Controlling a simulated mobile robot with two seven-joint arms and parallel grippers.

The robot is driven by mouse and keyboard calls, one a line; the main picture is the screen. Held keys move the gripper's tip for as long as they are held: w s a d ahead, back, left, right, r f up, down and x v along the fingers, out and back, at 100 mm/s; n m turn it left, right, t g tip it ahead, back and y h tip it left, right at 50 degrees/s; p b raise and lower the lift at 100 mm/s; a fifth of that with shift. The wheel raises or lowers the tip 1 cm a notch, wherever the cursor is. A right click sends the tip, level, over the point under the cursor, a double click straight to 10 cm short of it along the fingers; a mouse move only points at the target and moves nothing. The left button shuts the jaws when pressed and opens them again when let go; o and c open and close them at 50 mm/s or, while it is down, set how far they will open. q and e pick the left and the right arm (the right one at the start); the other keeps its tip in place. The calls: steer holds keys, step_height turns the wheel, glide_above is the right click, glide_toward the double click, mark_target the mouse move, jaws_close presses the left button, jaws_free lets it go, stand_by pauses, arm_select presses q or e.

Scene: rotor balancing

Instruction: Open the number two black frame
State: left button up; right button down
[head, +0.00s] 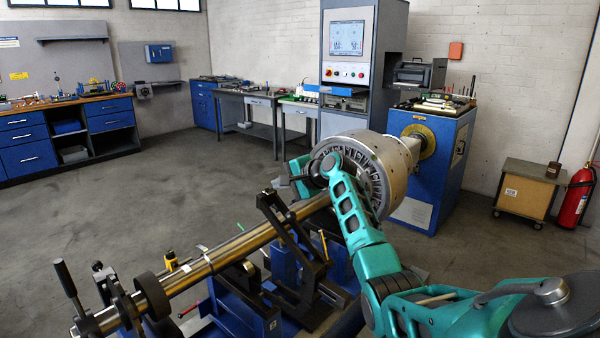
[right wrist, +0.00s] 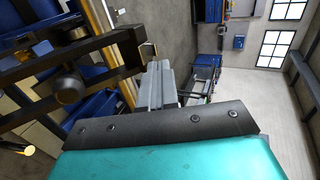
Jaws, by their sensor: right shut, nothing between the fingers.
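A black frame (head: 301,243) stands over the steel shaft (head: 235,246) near the rotor, on a blue stand; its angled bars appear closed across the shaft. A second black frame (head: 118,295) with an upright handle is at the shaft's near left end. No number is readable on either, so I cannot tell which is number two. My right gripper (head: 279,183) is just above and beyond the nearer-to-rotor frame, apart from it. In the right wrist view its grey fingers (right wrist: 161,86) are together and empty, beside a black frame bar (right wrist: 95,50) with a round knob. My left gripper is out of view.
The large bladed rotor (head: 372,170) sits on the shaft, right behind my right forearm. A blue machine (head: 432,165) stands behind it. A yellow-topped item (head: 171,260) is beside the shaft. Open grey floor (head: 110,205) lies to the left.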

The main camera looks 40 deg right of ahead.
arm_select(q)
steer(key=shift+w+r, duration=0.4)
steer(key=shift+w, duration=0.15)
arm_select(e)
steer(key=r+v, duration=0.1)
steer(key=v, duration=0.5)
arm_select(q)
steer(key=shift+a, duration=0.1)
arm_select(e)
steer(key=shift+w+r, duration=0.1)
